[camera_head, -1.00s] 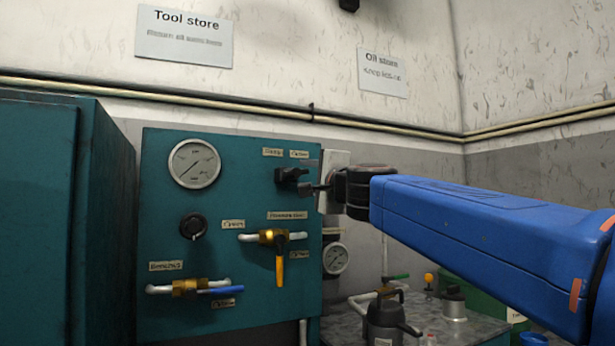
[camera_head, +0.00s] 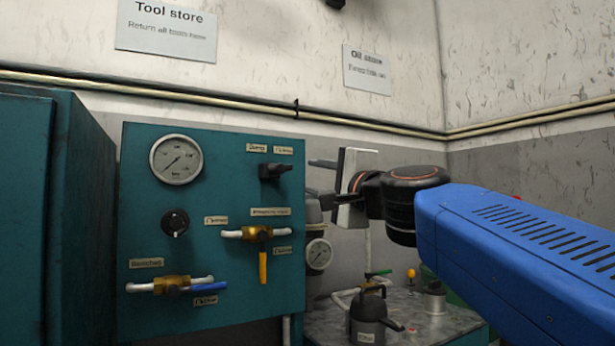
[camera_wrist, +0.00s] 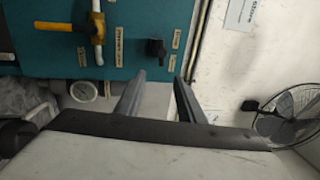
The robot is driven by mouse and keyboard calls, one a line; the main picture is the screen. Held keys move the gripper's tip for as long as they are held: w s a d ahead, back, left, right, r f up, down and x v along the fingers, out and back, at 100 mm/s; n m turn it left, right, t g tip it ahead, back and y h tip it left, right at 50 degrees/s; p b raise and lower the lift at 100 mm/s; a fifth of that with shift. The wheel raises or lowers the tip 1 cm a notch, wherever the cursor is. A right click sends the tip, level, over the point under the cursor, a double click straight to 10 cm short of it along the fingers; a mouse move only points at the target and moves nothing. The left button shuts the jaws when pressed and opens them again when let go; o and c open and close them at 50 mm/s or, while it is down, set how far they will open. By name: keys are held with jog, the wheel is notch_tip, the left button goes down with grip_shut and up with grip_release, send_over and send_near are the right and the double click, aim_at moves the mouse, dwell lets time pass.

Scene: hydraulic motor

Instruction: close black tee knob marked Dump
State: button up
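The black tee knob (camera_head: 274,171) sits at the upper right of the teal panel (camera_head: 140,215), below two small tags; the left tag (camera_head: 257,148) seems to read Dump. The knob also shows in the wrist view (camera_wrist: 155,47). My gripper (camera_head: 312,178) is to the right of the knob, apart from it, in front of the wall beyond the panel's right edge. Its two fingers are spread with nothing between them, as the wrist view also shows (camera_wrist: 160,76). The knob's exact turn is hard to tell.
The panel also carries a gauge (camera_head: 176,159), a round black knob (camera_head: 175,222), a yellow-handled valve (camera_head: 263,265) and a blue-handled valve (camera_head: 208,287). A bench (camera_head: 425,325) with an oil can (camera_head: 368,318) stands lower right. A fan (camera_wrist: 292,112) shows in the wrist view.

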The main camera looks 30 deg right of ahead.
jog(key=shift+s+a+f, duration=0.1)
jog(key=shift+s+f, duration=0.15)
jog(key=shift+s, duration=0.85)
jog(key=shift+s+f, duration=0.2)
jog(key=shift+s, duration=0.85)
jog(key=shift+o, duration=0.6)
jog(key=shift+w, duration=0.1)
